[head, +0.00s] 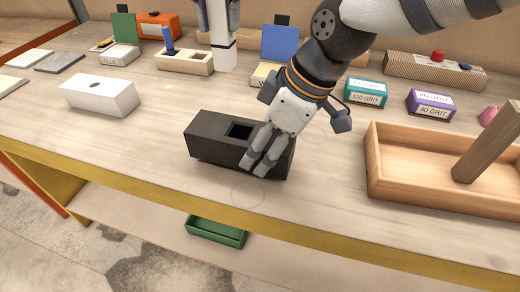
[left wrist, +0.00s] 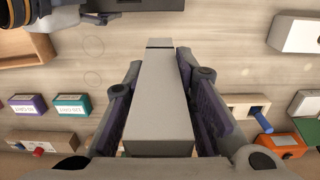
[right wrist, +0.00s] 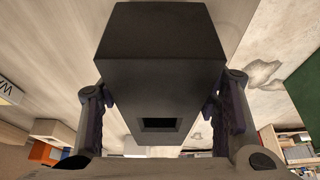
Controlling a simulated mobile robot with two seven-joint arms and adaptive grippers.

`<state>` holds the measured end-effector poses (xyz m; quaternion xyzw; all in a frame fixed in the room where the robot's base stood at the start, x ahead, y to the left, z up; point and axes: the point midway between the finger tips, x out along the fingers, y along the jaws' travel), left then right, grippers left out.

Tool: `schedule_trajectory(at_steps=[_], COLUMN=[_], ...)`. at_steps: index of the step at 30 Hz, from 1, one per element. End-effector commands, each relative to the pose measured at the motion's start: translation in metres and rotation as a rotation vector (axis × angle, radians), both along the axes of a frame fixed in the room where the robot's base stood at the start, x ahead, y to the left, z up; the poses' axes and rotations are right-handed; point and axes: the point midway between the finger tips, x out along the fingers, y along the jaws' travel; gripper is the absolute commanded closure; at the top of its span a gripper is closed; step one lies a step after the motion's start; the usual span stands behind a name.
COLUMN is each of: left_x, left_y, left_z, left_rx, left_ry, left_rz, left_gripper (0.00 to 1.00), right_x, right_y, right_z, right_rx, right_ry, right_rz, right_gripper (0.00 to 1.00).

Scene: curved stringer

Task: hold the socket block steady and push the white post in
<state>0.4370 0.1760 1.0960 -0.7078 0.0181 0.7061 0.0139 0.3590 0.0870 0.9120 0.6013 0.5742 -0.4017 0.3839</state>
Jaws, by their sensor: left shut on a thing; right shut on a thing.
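The black socket block (head: 215,145) lies near the front edge of the bench, its square hole (head: 240,131) open and empty. My right gripper (head: 257,166) is shut on the block's right end; the right wrist view shows the block (right wrist: 165,70) between its fingers. My left gripper (head: 219,34) is shut on the white post (head: 223,55) and holds it upright behind the block, apart from it. In the left wrist view the pale post (left wrist: 160,100) sits between the fingers, and the dark block (left wrist: 135,5) shows at the top edge.
A white block with a hole (head: 100,97) stands to the left. A wooden tray (head: 400,190) with a leaning wooden bar (head: 490,145) is at right. Teal (head: 366,92) and purple (head: 430,104) boxes and a two-hole wooden block (head: 184,64) stand behind. A green bin (head: 217,232) is below.

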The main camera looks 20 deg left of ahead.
Motion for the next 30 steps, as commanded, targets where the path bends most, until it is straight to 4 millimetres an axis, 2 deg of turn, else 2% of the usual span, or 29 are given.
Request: schedule_trajectory(at_steps=[30], left_x=[0.0], left_y=[0.0], left_z=[0.001], left_rx=[0.0], left_ry=[-0.001], left_rz=[0.0], left_gripper=[1.0], right_x=[0.076], right_y=[-0.002], right_z=[-0.008], right_rx=[0.001], right_ry=[-0.001], right_rz=[0.0], right_gripper=[0.83])
